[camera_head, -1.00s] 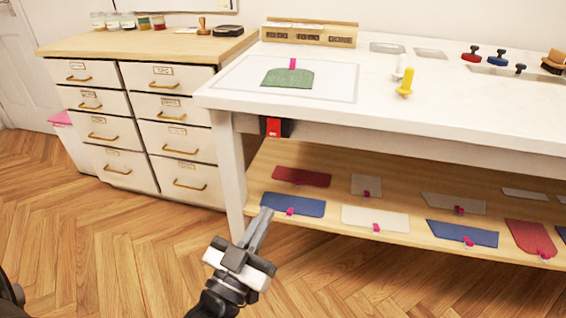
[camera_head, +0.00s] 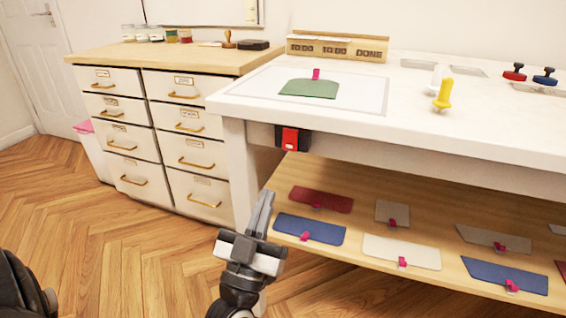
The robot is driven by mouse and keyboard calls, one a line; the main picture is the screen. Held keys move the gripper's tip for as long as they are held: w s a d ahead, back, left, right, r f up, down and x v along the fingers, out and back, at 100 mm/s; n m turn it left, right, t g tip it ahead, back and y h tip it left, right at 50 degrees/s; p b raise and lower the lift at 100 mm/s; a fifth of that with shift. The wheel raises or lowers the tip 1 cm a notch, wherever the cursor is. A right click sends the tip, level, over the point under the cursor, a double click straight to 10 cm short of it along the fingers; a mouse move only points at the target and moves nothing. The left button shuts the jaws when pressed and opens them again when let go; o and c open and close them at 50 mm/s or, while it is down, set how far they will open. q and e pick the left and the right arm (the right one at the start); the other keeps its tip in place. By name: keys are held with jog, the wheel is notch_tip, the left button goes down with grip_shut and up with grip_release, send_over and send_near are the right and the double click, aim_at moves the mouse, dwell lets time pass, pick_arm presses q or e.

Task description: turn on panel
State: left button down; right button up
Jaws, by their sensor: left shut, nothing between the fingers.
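A small black box with a red switch face, which looks like the panel (camera_head: 291,138), is fixed under the front edge of the white table (camera_head: 395,130), near its left leg. My left gripper (camera_head: 264,208) comes up from the bottom of the view, below and slightly left of the panel. Its fingers are together and hold nothing. It is apart from the panel. The right gripper is not in view.
A green fabric piece (camera_head: 308,88) lies on the tabletop with yellow (camera_head: 443,95) and white pins. A wooden lower shelf (camera_head: 360,215) bears several fabric pieces. A drawer cabinet (camera_head: 160,140) stands left. Wooden floor (camera_head: 60,235) is clear.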

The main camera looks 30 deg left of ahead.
aim_at(289, 144)
pick_arm(q)
jog(key=w+r, duration=0.1)
jog(key=w, duration=0.1)
jog(key=w+a+r, duration=0.1)
jog(key=w, duration=0.2)
jog(key=w+a+r+b, duration=0.1)
jog(key=w, duration=0.2)
jog(key=shift+r, duration=0.2)
jog(key=shift+w, duration=0.35)
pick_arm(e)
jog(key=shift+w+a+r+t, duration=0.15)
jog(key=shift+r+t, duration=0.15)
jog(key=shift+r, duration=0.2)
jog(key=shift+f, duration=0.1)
